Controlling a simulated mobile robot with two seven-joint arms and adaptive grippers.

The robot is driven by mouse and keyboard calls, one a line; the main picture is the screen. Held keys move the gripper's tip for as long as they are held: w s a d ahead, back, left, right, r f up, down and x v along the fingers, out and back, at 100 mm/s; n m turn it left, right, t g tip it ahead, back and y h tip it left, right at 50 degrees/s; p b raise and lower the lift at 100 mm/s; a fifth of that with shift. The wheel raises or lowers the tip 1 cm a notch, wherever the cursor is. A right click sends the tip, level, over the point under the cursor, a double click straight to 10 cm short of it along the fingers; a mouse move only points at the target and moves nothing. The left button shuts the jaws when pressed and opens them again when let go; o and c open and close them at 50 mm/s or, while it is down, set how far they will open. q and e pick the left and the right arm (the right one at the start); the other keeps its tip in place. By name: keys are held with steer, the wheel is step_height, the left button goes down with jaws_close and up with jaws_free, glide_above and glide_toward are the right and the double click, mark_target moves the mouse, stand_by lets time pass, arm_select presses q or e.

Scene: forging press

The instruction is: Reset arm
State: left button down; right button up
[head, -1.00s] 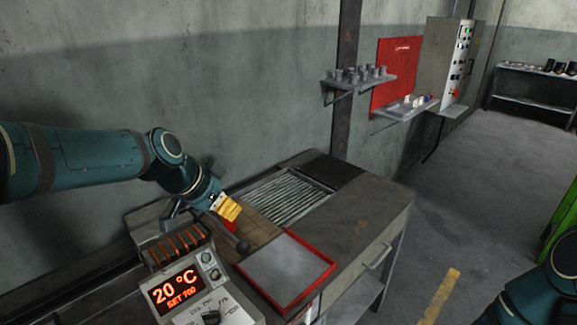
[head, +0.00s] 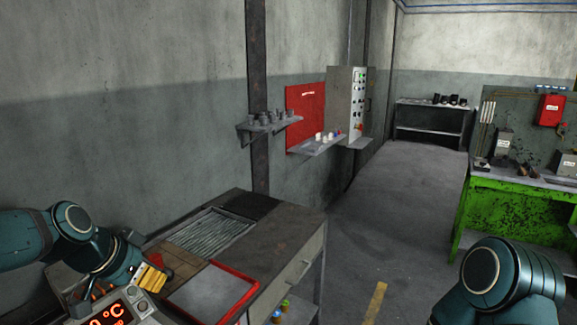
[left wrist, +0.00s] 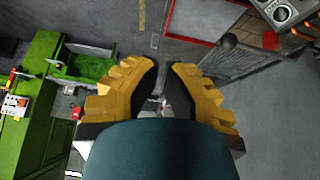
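My left gripper (head: 153,278) has yellow fingers and is at the lower left of the head view, over the near end of the grey workbench (head: 285,245). In the left wrist view its fingers (left wrist: 162,68) stand apart with nothing between them.
The heater control box (head: 120,310) with a red display is close below my left gripper. A red-rimmed tray (head: 213,291) lies on the bench. A wall shelf (head: 270,125) holds small grey parts. A green bench (head: 515,205) stands at right; the floor between is clear.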

arm_select(q)
steer(key=d+f+n+g, duration=0.1)
steer(key=d+f+n, duration=0.15)
steer(key=f, duration=0.65)
steer(key=d+f+n, duration=0.1)
steer(key=d+f, duration=0.2)
steer(key=f, duration=0.7)
steer(key=s+d+f+n+g, duration=0.1)
steer(key=s+d+f, duration=0.2)
steer(key=f, duration=0.3)
steer(key=s+d+f+n+b, duration=0.1)
steer(key=s+d+f, duration=0.2)
steer(key=s+f, duration=0.2)
steer(key=s+d+f+n+g, duration=0.1)
steer(key=s+d+f, duration=0.3)
steer(key=f, duration=0.5)
steer(key=shift+s+f+n+g+b, duration=0.2)
steer(key=shift+s+n+g+b, duration=0.1)
steer(key=shift+s+n, duration=0.2)
steer(key=shift+d, duration=0.1)
